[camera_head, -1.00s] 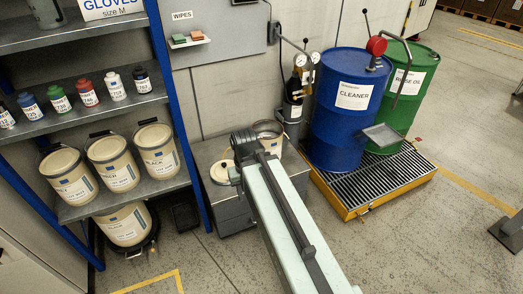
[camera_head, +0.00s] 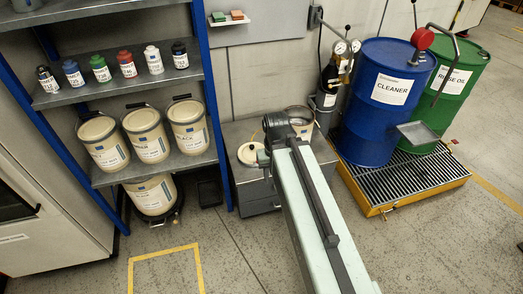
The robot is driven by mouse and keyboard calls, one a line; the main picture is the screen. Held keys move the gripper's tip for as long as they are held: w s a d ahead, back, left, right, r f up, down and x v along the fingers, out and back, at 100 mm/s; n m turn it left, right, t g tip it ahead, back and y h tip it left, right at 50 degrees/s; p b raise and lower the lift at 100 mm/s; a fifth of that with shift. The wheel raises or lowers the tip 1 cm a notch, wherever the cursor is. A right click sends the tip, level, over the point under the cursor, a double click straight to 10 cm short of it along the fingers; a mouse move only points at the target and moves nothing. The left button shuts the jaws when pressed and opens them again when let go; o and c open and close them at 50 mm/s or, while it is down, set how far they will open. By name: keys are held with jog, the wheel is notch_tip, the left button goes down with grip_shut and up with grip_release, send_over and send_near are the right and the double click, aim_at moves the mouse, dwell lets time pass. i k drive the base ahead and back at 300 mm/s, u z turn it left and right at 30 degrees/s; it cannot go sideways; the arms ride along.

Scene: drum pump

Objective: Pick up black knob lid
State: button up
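A pale round lid with a dark knob (camera_head: 249,152) lies on top of the low grey cabinet (camera_head: 246,185), left of the end of my arm. My arm reaches from the bottom of the picture up to the cabinet. What shows of my gripper (camera_head: 264,158) is a small part beside the lid's right edge; the rest is hidden behind the arm's dark end joint. I cannot tell whether its fingers touch the lid or how far apart they are. An open can (camera_head: 303,123) stands on the cabinet, partly hidden behind my arm.
A blue-post shelf (camera_head: 90,94) with small bottles and labelled buckets (camera_head: 147,136) stands left. A blue cleaner drum (camera_head: 385,100) and a green drum (camera_head: 456,90) stand on a yellow-edged grate (camera_head: 410,180) at right. Floor in front is free, with a yellow marking (camera_head: 165,252).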

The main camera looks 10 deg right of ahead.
aim_at(246, 154)
jog(key=u, duration=3.6)
jog(key=k, duration=2.85)
jog(key=z, duration=1.15)
jog(key=i, duration=1.5)
